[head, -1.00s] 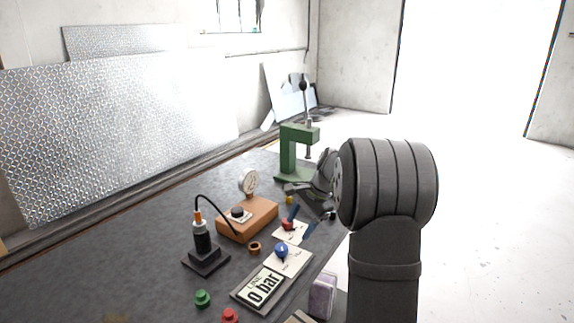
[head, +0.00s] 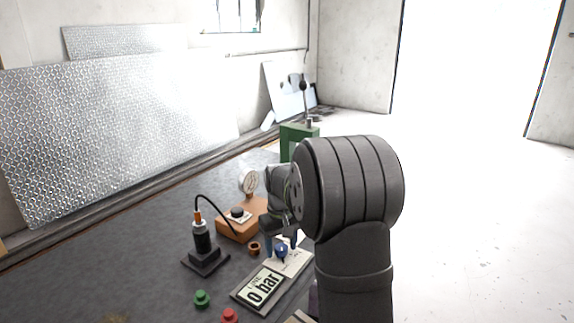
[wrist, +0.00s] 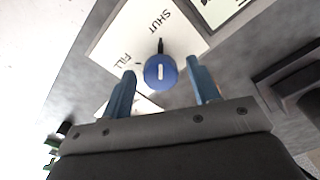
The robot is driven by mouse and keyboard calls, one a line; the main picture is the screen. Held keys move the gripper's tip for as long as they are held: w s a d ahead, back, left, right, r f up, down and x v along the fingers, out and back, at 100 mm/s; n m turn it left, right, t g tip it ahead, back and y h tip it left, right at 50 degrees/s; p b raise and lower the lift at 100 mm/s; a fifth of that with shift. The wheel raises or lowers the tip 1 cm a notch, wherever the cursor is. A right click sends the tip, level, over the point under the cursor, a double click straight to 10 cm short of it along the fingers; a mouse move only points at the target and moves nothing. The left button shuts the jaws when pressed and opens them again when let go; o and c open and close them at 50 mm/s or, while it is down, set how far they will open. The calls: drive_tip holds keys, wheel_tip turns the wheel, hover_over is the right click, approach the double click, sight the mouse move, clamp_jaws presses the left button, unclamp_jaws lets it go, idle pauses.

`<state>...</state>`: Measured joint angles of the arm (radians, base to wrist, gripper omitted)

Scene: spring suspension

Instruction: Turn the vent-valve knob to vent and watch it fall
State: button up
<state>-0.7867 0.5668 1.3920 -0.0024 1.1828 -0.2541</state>
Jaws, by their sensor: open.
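A blue knob (head: 281,250) sits on a white plate (head: 294,262) in the head view. In the wrist view the blue knob (wrist: 160,72) has a white mark and a black pointer toward the word SHUT; FILL is printed to the left. A red knob seen earlier is now hidden behind my arm. The vent-valve knob cannot be identified by label here. A black strut (head: 202,240) stands upright on a dark base.
An orange box (head: 232,228) carries a black knob, with a round gauge (head: 249,182) behind. A green press (head: 290,140) stands farther back. Green (head: 202,298) and red (head: 229,315) buttons are in front. The table's left side is clear.

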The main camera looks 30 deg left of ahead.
drive_tip(key=n, duration=0.3)
drive_tip(key=shift+n, duration=0.3)
drive_tip(key=shift+w+a+r+n, duration=0.15)
drive_tip(key=shift+r+n, duration=0.05)
drive_tip(key=shift+n, duration=0.1)
drive_tip(key=w+a+r+m, duration=0.3)
drive_tip(key=w+r+m, duration=0.3)
drive_tip(key=r+m, duration=0.2)
drive_tip(key=w+a+r+m, duration=0.3)
drive_tip(key=w+r+m, duration=0.3)
drive_tip(key=r+m, duration=0.2)
drive_tip(key=shift+r, duration=0.85)
drive_tip(key=s+d+f+n+t+y, duration=0.1)
drive_tip(key=s+d+f+n+y, duration=0.15)
drive_tip(key=n, duration=0.35)
drive_tip(key=s+d+f+n+t+y, duration=0.1)
drive_tip(key=d+n, duration=0.3)
drive_tip(key=n, duration=0.2)
drive_tip(key=shift+y, duration=0.25)
drive_tip(key=x, duration=1.7)
drive_tip(key=shift+w+f, duration=0.1)
drive_tip(key=shift+w, duration=0.15)
